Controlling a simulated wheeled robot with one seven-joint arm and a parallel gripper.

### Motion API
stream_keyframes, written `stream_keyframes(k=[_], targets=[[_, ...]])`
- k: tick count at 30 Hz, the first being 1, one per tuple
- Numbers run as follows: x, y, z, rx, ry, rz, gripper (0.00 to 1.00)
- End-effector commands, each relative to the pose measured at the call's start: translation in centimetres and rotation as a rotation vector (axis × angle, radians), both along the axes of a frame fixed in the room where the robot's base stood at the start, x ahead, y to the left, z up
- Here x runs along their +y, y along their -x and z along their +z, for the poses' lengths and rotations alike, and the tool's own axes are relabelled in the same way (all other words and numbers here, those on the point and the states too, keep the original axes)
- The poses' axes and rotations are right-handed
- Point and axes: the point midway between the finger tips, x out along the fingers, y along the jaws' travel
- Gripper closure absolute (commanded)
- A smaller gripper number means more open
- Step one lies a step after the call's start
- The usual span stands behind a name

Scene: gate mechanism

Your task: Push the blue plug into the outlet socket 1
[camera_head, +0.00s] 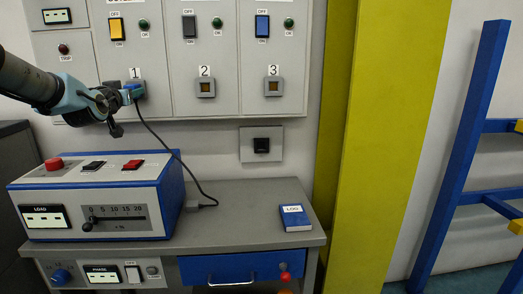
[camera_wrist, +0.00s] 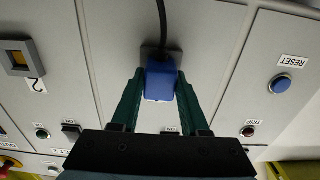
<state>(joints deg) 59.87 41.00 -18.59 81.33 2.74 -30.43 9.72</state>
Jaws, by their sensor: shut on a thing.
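The blue plug (camera_wrist: 160,82) is held between the two green fingers of my gripper (camera_wrist: 160,90) in the wrist view, with its black cord running up from it. In the head view my gripper (camera_head: 126,92) is at the panel, right at outlet socket 1 (camera_head: 137,82), below the "1" label. The plug (camera_head: 133,90) shows there only as a small blue patch. In the wrist view the plug covers most of the grey socket (camera_wrist: 150,52). The plug is at the socket's face; how deep it sits I cannot tell.
Socket 2 (camera_head: 205,88) and socket 3 (camera_head: 273,87) are to the right. The cord (camera_head: 178,157) hangs down to the bench (camera_head: 245,217), past the load box (camera_head: 98,200). A yellow column (camera_head: 385,130) stands to the right.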

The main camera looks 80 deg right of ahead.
Motion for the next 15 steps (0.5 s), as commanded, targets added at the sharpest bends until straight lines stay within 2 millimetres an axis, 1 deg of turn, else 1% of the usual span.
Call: stream_keyframes(k=[6,7,11,12,15], targets=[[-0.08,-0.05,0.20,-0.001,0.004,0.001,1.00],[-0.09,-0.05,0.20,-0.001,0.004,0.001,0.58],[-0.07,-0.05,0.17,-0.001,0.004,0.001,0.58],[-0.07,-0.04,0.16,-0.001,0.003,0.001,0.51],[-0.06,-0.04,0.13,-0.001,0.003,0.001,0.39]])
